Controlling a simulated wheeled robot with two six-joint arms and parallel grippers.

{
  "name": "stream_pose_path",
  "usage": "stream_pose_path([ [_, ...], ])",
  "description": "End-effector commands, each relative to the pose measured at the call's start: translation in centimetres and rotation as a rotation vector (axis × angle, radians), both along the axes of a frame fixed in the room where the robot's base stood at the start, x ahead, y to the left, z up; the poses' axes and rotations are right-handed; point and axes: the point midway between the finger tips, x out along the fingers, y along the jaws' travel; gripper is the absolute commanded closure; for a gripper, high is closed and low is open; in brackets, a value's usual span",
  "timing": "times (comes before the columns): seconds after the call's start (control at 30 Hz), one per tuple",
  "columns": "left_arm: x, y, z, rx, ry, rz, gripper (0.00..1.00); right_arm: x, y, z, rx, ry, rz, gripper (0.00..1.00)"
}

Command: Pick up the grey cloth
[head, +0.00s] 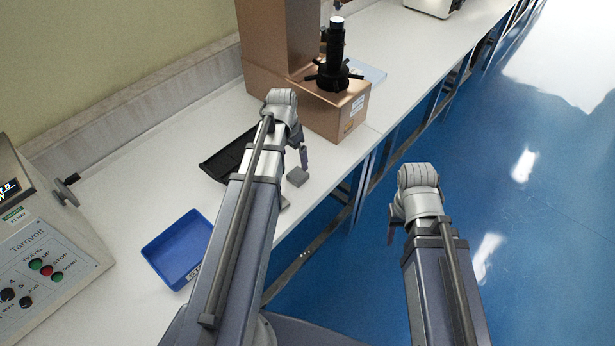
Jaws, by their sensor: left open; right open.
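A small grey square piece (297,176), which looks like the folded grey cloth, lies on the white bench near its front edge. A second greyish thing (285,203) shows only in part beside my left arm, and I cannot tell what it is. My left gripper (304,158) is open, points down and appears just above and behind the grey square, apart from it. My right gripper (391,234) is open and empty over the blue floor, off the bench; its fingers are mostly hidden by its wrist.
A blue tray (159,247) and a black tray (216,166) sit left of my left arm. A brown tester (338,118) with a black spindle stands behind the gripper. A grey control-panel machine (45,260) is at far left. The bench (110,185) is clear between.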

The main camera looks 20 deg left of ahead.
Motion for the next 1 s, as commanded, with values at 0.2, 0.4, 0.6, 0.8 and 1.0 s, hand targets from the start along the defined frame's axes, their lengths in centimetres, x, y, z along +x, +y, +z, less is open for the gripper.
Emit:
stream_pose_path([
  [0.2, 0.1, -0.2, -1.6, 0.000, 0.000, 0.000, 0.00, 0.0, 0.0, -1.6, 0.000, 0.000, 0.000, 0.50],
  [0.4, 0.3, -0.3, -2.8, 0.000, 0.001, 0.000, 0.00, 0.0, 0.0, -2.8, 0.000, 0.000, 0.000, 0.50],
  [0.6, 0.3, -0.4, -3.0, 0.000, 0.001, 0.000, 0.00, 0.0, 0.0, -3.0, 0.000, 0.000, 0.000, 0.50],
  [0.8, 0.4, -0.8, -5.1, 0.000, 0.001, 0.000, 0.00, 0.0, 0.0, -5.1, 0.000, 0.000, 0.000, 0.50],
  [1.0, 0.6, -1.0, -7.5, 0.000, 0.001, 0.000, 0.00, 0.0, 0.0, -7.5, 0.000, 0.000, 0.000, 0.50],
])
